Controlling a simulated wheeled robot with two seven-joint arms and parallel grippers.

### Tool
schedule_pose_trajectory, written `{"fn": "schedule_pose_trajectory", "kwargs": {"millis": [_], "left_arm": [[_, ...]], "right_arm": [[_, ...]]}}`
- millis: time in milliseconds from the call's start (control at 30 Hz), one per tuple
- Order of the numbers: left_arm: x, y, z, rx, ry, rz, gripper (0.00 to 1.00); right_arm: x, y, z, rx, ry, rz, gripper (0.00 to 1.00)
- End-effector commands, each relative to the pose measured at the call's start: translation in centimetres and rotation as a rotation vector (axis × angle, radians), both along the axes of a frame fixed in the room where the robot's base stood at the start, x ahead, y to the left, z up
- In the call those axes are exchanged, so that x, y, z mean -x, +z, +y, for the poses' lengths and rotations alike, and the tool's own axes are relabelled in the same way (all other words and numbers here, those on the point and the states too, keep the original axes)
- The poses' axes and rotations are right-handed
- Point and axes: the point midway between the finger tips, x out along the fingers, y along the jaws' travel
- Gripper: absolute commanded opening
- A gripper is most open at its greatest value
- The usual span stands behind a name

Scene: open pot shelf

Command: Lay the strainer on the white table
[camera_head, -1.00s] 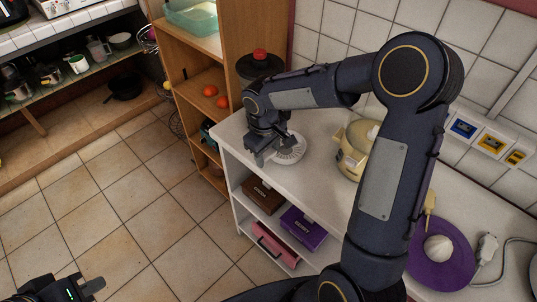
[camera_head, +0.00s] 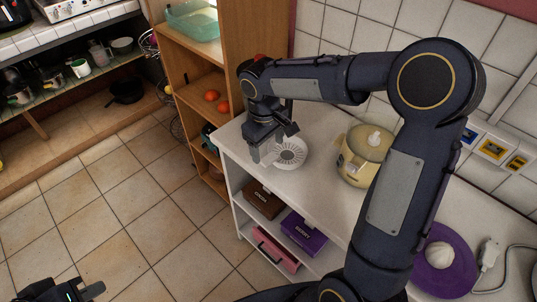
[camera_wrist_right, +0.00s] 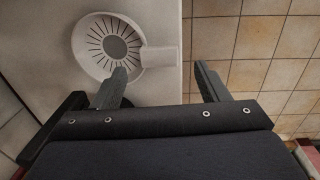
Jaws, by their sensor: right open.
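The white strainer (camera_head: 291,152), a round slotted dish with a flat handle, lies on the white table (camera_head: 319,170) near its left end. In the right wrist view the strainer (camera_wrist_right: 101,44) rests on the pale top, its handle (camera_wrist_right: 160,57) reaching right to the table edge. My right gripper (camera_head: 266,152) is at the strainer's handle side, over the table's edge. In the wrist view my right gripper (camera_wrist_right: 160,78) is open, fingers apart, with nothing between the tips. My left gripper (camera_head: 92,291) is at the bottom left, far from the table; its jaw opening is unclear.
A cream pot (camera_head: 352,170) stands right of the strainer. A purple plate (camera_head: 448,277) with a white item is further right. Boxes fill the shelves below. A wooden shelf unit (camera_head: 228,60) adjoins the table's left. The tiled floor (camera_head: 130,200) is clear.

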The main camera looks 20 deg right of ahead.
Motion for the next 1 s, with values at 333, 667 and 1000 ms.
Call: {"fn": "schedule_pose_trajectory", "kwargs": {"millis": [333, 667, 1000], "left_arm": [[0.0, 0.1, 0.0, 0.000, 0.000, 0.000, 0.00], [0.0, 0.1, 0.0, 0.000, 0.000, 0.000, 0.00], [0.0, 0.1, 0.0, 0.000, 0.000, 0.000, 0.00]], "right_arm": [[0.1, 5.8, 0.5, -0.002, 0.001, -0.001, 0.68], [7.4, 8.6, -1.6, -0.112, -0.120, -0.097, 0.68], [20.2, 6.7, -0.8, -0.430, -0.420, -0.321, 0.68]]}}
